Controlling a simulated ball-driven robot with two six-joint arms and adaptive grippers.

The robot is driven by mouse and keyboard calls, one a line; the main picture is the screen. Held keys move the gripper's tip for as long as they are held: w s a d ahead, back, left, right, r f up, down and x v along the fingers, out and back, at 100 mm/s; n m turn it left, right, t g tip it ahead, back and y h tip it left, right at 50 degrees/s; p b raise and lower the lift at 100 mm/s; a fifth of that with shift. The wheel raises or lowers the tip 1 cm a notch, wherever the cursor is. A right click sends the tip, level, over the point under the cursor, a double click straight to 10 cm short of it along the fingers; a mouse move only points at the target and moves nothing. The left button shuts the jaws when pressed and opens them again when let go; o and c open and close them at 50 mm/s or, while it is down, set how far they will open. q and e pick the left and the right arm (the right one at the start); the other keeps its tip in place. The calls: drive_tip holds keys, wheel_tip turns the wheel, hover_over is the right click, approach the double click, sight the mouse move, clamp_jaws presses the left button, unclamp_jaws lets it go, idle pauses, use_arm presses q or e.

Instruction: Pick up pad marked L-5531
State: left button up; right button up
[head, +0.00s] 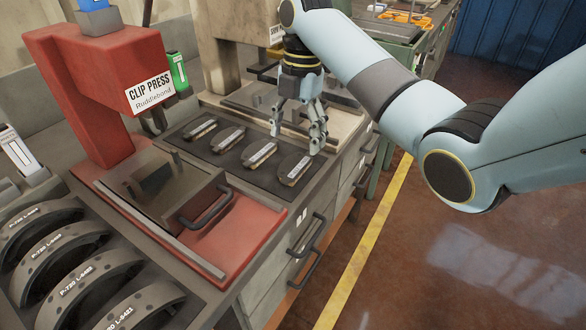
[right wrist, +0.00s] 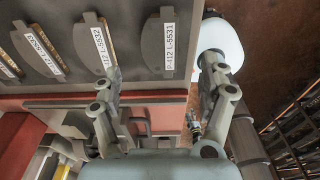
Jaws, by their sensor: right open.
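The pad marked L-5531 (right wrist: 152,45) is a dark plate with a white label reading P-412 L-5531, on the grey tray in the right wrist view. It is the rightmost of the row, nearest the cabinet's outer edge, so in the head view it matches the front right pad (head: 296,170), whose label is too small to read. My right gripper (head: 297,140) is open and empty, above and just behind that pad; in the wrist view its spread fingers (right wrist: 160,75) stand to either side of the pad's lower end. My left gripper is out of view.
The pad marked L-5532 (right wrist: 88,42) lies beside it, with more pads further left. The red clip press (head: 95,80) and its red base (head: 245,245) stand left and in front. Several curved brake shoes (head: 75,270) line the lower left. Open floor lies right.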

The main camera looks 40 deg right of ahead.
sight(293, 164)
drive_tip(key=f, duration=0.6)
drive_tip(key=shift+s+a+f, duration=0.1)
drive_tip(key=shift+a+f, duration=0.15)
drive_tip(key=shift+a, duration=0.15)
clamp_jaws()
